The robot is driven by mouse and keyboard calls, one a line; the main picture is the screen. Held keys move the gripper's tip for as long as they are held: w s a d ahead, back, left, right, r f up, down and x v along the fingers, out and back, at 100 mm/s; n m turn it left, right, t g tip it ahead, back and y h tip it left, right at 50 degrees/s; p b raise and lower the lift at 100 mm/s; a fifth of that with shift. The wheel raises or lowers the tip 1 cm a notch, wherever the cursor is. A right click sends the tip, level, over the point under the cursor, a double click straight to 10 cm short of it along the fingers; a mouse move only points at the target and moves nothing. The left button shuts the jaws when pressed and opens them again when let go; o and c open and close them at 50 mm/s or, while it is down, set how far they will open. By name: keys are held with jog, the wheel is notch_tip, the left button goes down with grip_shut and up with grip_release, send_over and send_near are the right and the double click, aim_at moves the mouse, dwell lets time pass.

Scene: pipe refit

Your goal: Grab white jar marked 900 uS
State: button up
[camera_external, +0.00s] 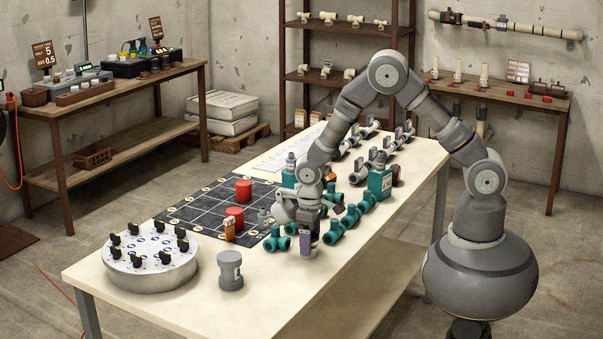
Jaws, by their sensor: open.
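I cannot make out a jar with a readable 900 uS mark; labels are too small. A grey lidded jar (230,271) stands upright at the table's near edge. Small pale containers (70,73) stand at a grey unit on the left bench, their marks unreadable. My gripper (307,250) points down low over the middle of the worktable, right of the grey jar and apart from it. A purple-faced piece shows at its end; I cannot tell whether it is a separate object. The fingertips are hard to make out, and no jar shows between them.
On the worktable (115,275), a round white plate with black knobs (150,262) stands left. A black grid mat (190,207) bears red cylinders (243,189). The front right of the tabletop is clear.

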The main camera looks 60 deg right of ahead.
jog(key=c, duration=1.1)
jog(key=shift+c, duration=0.2)
jog(key=shift+r, duration=0.1)
